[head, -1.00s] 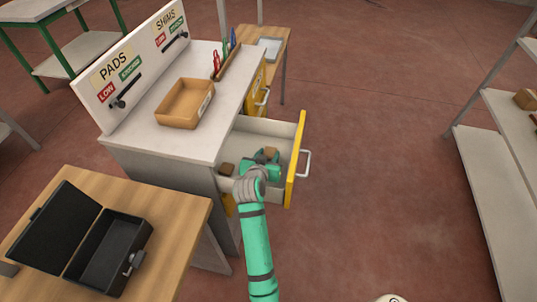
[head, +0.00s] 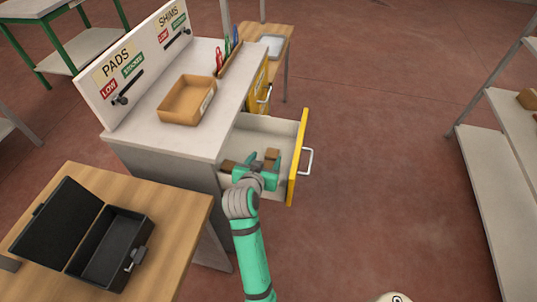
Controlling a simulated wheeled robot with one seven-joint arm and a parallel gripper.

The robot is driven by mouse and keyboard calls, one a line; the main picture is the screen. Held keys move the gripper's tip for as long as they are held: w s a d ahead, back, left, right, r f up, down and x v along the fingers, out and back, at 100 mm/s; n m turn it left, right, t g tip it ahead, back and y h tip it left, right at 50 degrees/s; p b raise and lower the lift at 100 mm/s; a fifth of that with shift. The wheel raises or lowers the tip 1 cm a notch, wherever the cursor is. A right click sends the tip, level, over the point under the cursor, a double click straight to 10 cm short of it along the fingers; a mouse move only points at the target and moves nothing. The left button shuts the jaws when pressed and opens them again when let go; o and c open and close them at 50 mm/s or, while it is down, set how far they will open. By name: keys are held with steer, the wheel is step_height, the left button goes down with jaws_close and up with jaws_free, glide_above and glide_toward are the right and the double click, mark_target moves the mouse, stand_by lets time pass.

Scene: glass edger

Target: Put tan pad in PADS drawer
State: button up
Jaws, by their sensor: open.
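The open drawer (head: 299,160) has a yellow front and a pale grey inside, and juts to the right from the grey cabinet on the PADS sign side. A small tan pad (head: 272,154) is inside the drawer, just beyond my gripper's fingertips. A second small, darker brown block (head: 228,165) lies at the drawer's left side. My green gripper (head: 268,164) is open and low in the drawer, close to the tan pad. Whether a finger touches the pad cannot be told. My gripper and wrist hide the near part of the drawer.
A tan tray (head: 187,100) stands on the cabinet top, before the PADS and SHIMS board (head: 140,60). An open black case (head: 110,250) lies on the wooden table at left. The drawer's metal handle (head: 307,161) sticks out over clear floor.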

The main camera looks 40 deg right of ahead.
steer(key=shift+v, duration=2)
